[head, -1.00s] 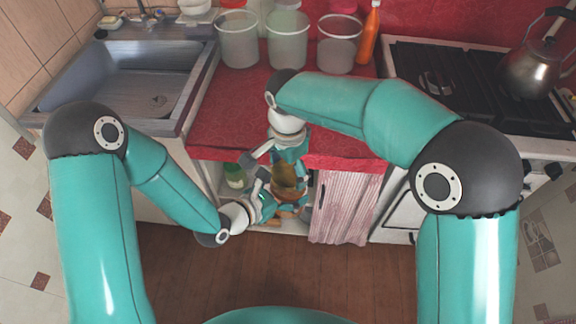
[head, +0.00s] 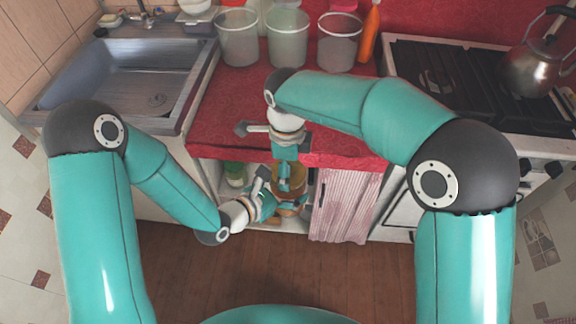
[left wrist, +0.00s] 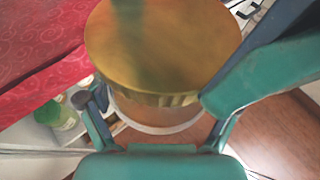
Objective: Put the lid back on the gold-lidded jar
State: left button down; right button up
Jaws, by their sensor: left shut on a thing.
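The gold lid (left wrist: 165,50) fills the upper middle of the left wrist view, its top face toward the camera. It lies over the jar (left wrist: 150,122), whose curved pale rim or wall shows just below it. I cannot tell whether the lid is fully seated. My left gripper (left wrist: 155,108) is shut on the jar, with its fingers on either side below the lid. In the head view my left gripper (head: 274,197) is low in front of the counter. My right gripper (head: 289,160) points down directly above the jar; its fingertips are unclear.
A red counter (head: 225,120) lies behind, with clear containers (head: 288,40) and an orange bottle (head: 369,35) at its back. A sink (head: 130,85) is left, a stove with a kettle (head: 535,70) right. Below are an open shelf with a green item (head: 235,175) and a striped curtain (head: 345,205).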

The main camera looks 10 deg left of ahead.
jog(key=o, duration=0.7)
jog(key=shift+c, duration=0.2)
jog(key=shift+r, duration=0.1)
jog(key=shift+r, duration=2.2)
